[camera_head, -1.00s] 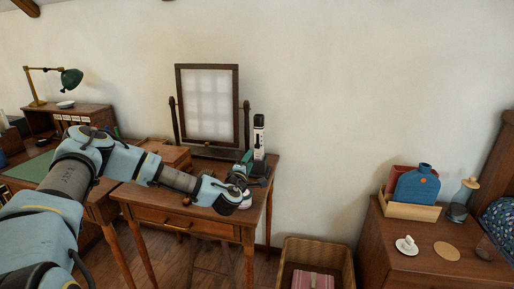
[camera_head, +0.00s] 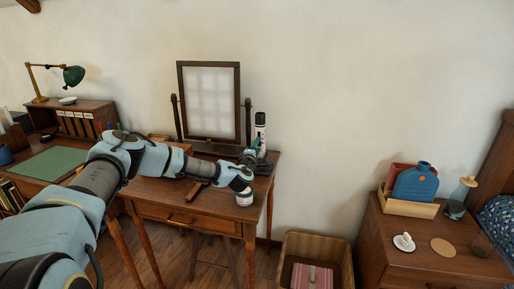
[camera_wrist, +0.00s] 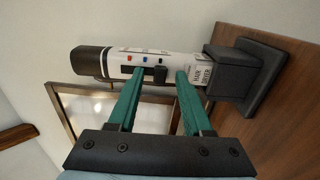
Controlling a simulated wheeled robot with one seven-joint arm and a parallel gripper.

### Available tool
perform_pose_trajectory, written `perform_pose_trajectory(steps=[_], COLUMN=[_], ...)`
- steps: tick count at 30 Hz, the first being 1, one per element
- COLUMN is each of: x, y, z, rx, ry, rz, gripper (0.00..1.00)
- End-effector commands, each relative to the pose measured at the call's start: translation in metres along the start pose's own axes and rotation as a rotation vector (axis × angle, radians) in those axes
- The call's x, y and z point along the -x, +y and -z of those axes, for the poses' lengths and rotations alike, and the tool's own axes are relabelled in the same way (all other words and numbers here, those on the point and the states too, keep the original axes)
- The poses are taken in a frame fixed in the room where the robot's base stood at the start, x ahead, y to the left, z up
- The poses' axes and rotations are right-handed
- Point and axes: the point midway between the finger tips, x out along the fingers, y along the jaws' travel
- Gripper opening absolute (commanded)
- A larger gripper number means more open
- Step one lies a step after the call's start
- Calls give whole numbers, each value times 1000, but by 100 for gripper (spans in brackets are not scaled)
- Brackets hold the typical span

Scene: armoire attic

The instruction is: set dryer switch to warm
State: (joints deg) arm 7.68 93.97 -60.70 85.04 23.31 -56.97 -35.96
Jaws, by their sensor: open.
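The hair dryer (camera_wrist: 116,64) is white with a dark nozzle end and stands upright in a dark stand (camera_wrist: 236,72) labelled "HAIR DRYER". It lies sideways in the wrist view and also shows in the head view (camera_head: 260,125) at the dressing table's back right. A dark switch knob (camera_wrist: 160,74) sits in a dark slot along its side, below small red and blue marks. My gripper (camera_wrist: 160,76) is open, its green fingers pointing at the dryer with the knob between the tips. The left finger hides part of the slot. I cannot tell whether either finger touches the knob.
The dressing table (camera_head: 160,190) holds a tilting mirror (camera_head: 209,105) behind my arm, a small jar (camera_head: 244,199) under my wrist and a brown item (camera_head: 195,190). The wall beside the dryer is clear.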

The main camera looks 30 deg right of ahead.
Motion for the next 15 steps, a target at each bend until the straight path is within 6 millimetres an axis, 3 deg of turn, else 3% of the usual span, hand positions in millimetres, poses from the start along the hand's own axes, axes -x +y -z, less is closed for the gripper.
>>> perform_pose_trajectory(steps=[2,15], x=[0,0], y=[0,0], z=[0,0], rx=[0,0], ry=[0,0], rz=[0,0], gripper=[48,0])
